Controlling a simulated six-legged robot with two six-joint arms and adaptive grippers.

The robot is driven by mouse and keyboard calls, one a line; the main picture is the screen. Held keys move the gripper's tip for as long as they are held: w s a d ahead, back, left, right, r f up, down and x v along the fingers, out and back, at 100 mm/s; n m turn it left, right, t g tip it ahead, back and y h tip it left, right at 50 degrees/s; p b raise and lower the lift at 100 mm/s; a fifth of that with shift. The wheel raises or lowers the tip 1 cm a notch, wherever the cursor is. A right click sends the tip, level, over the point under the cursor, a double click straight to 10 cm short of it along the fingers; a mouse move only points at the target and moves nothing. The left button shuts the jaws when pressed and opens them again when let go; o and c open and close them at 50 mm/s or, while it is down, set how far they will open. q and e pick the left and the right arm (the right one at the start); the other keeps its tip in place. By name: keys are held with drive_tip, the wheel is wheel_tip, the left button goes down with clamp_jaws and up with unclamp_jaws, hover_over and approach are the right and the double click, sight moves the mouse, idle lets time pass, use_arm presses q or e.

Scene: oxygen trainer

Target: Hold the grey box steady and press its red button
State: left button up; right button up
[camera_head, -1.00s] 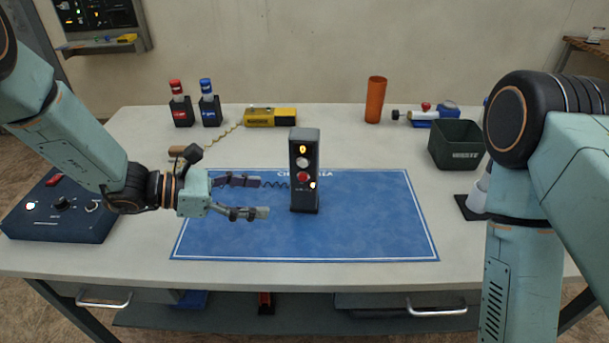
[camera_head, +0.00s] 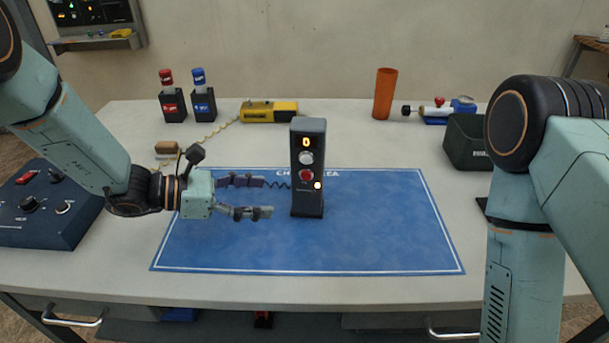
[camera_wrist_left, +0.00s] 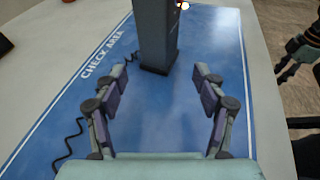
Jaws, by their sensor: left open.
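The grey box (camera_head: 308,150) stands upright on the blue mat (camera_head: 390,235), with a lit display, a pale knob, a red button (camera_head: 306,176) and a small lit lamp on its front. My left gripper (camera_head: 267,197) is open and empty, low over the mat just left of the box and apart from it. In the left wrist view the box's lower part (camera_wrist_left: 156,40) stands ahead, beyond and between the open fingertips (camera_wrist_left: 164,82); its upper part is cut off.
A dark blue control panel (camera_head: 45,215) sits at the left. Red (camera_head: 171,97) and blue (camera_head: 203,97) bottles in black holders, a yellow meter (camera_head: 270,112) and an orange cup (camera_head: 384,94) stand behind. A dark bin (camera_head: 467,145) is at the right. The mat's front is clear.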

sight(292, 198)
use_arm(q)
drive_tip(key=x, duration=0.1)
drive_tip(key=b+x, duration=0.1)
drive_tip(key=x, duration=0.1)
drive_tip(key=shift+w+d+f+b, duration=0.1)
drive_tip(key=shift+d+f+b, duration=0.15)
drive_tip(key=shift+f+b, duration=0.1)
drive_tip(key=shift+w+d+f, duration=0.1)
drive_tip(key=shift+d, duration=0.25)
drive_tip(key=b+x, duration=0.1)
drive_tip(key=x, duration=0.3)
drive_tip(key=shift+b, duration=0.4)
drive_tip(key=shift+w+d, duration=0.2)
drive_tip(key=shift+d, duration=0.15)
use_arm(e)
wheel_tip(292, 198, down, 4)
drive_tip(key=shift+s+f, duration=0.1)
use_arm(q)
drive_tip(key=shift+d, duration=0.2)
drive_tip(key=c, duration=0.9)
drive_tip(key=shift+c, duration=0.3)
use_arm(e)
drive_tip(key=shift+c, duration=0.3)
